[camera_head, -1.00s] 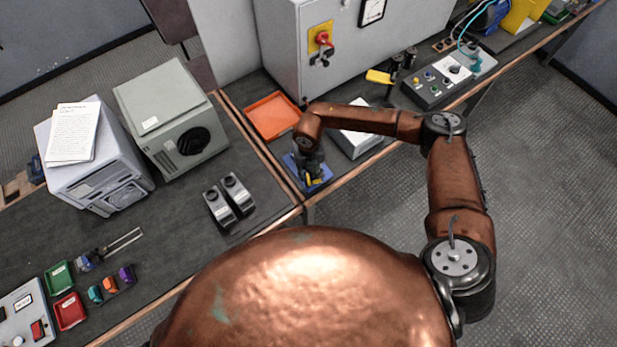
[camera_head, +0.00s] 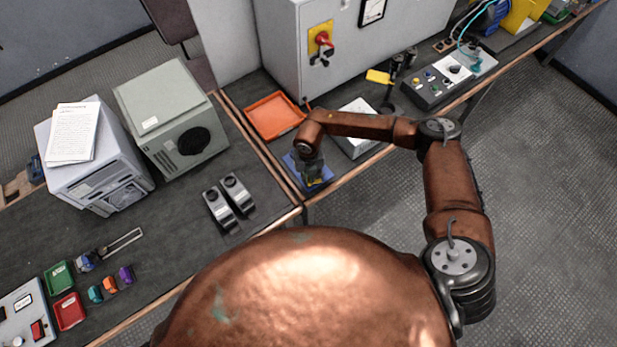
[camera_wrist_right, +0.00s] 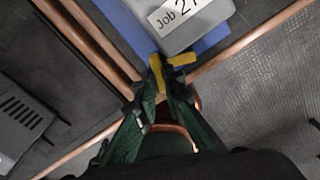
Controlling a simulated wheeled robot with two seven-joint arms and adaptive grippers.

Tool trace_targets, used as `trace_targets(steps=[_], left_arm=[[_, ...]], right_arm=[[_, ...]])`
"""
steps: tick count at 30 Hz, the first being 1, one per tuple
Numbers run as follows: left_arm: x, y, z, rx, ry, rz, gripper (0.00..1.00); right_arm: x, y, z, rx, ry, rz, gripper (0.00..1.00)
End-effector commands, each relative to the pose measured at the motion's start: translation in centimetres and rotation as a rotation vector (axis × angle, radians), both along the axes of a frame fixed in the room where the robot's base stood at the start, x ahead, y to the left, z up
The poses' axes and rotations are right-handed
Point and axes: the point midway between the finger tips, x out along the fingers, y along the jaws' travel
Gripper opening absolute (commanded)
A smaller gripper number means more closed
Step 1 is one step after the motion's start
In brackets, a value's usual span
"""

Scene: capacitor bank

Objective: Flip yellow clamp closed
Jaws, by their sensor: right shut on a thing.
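The yellow clamp (camera_wrist_right: 158,72) shows in the right wrist view at the edge of a blue plate (camera_wrist_right: 215,40), against a grey block (camera_wrist_right: 195,25) labelled "Job 27". My right gripper (camera_wrist_right: 164,84) has its green fingers closed together on the yellow clamp; a short yellow part sticks out to the right of the fingertips. In the head view my right gripper (camera_head: 313,178) points down over the blue plate (camera_head: 296,168) near the bench's front edge and hides most of the clamp and block. My left gripper is not in view.
An orange tray (camera_head: 273,116) lies just behind the blue plate. A light box (camera_head: 358,142) stands to the right, partly under my forearm. Two black devices (camera_head: 228,200) are to the left. A grey cabinet (camera_head: 345,45) with a red switch stands behind.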

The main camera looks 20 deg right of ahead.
Motion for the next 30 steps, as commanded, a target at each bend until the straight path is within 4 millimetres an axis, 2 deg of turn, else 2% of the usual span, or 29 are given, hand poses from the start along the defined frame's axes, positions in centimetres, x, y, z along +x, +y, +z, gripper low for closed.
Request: trace_targets(steps=[9, 21, 30], left_arm=[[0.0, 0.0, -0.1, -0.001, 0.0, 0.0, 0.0], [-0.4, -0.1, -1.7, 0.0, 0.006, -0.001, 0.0], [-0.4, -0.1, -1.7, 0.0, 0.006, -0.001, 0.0]], right_arm=[[0.0, 0.0, 0.0, 0.001, 0.0, 0.02, 0.0], [0.0, -0.1, -0.1, 0.0, 0.0, 0.375, 0.0], [0.0, -0.1, 0.0, 0.0, -0.001, 0.408, 0.0]])
